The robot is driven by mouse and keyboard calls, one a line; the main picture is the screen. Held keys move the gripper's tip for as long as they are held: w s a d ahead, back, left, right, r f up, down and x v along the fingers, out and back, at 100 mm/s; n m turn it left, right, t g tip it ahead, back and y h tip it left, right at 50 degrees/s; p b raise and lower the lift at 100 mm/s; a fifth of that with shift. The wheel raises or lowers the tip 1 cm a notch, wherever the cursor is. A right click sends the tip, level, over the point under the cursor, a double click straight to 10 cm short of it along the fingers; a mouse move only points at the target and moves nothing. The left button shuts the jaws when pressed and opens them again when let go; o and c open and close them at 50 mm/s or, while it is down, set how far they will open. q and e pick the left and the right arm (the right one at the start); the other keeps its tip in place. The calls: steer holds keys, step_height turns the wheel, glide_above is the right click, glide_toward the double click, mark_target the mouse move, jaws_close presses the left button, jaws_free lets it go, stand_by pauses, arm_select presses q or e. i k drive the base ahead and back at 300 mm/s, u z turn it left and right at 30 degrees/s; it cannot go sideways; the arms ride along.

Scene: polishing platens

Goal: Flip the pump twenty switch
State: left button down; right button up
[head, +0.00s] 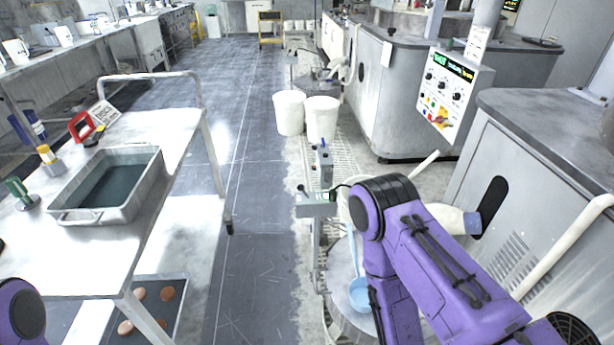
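I cannot pick out a switch labelled pump twenty; labels are too small to read. A small grey box on a post (310,211) stands in the middle of the head view, with a green mark and a small dark part on its front. A white control panel (436,98) with black knobs, coloured buttons and lit displays hangs at the upper right. My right arm is bent in front of the machine at the lower right, and its gripper is out of sight. Only a purple bit of my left arm shows at the lower left corner; its gripper is out of view.
A steel cart (178,130) with a grey tray (138,201) stands on the left. Two white buckets stand behind the post, the nearer one (322,120) on the right. A blue ladle (361,294) rests near my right arm. The dark floor (245,240) between is clear.

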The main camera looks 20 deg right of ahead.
mark_target(301, 187)
steer(key=z, duration=0.7)
steer(key=i, duration=0.9)
steer(key=z, duration=0.75)
